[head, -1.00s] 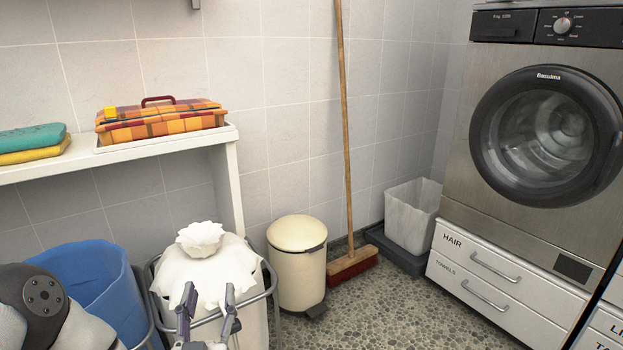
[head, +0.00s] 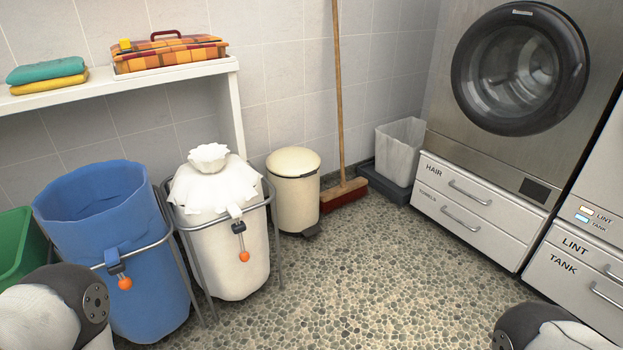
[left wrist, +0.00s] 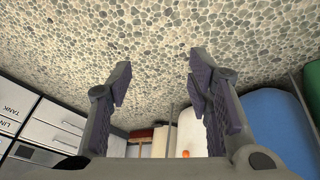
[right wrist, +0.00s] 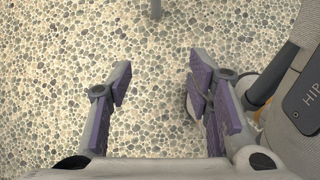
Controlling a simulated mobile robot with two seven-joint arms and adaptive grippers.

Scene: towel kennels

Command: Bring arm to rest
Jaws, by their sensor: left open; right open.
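My left gripper (left wrist: 158,88) is open and empty in the left wrist view, over the pebble floor. The bins show beyond its fingers, upside down. My right gripper (right wrist: 158,88) is open and empty in the right wrist view, with only pebble floor between its fingers. In the head view neither gripper shows. A part of my left arm (head: 62,305) is at the lower left, and a part of my right arm (head: 545,328) is at the lower right.
A blue bag bin (head: 140,260) and a white bag bin (head: 228,255) with a cloth-like top stand in metal frames. A green bin (head: 18,250), cream pedal bin (head: 294,200), broom (head: 340,130) and washer (head: 520,75) stand around. The middle floor (head: 380,270) is clear.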

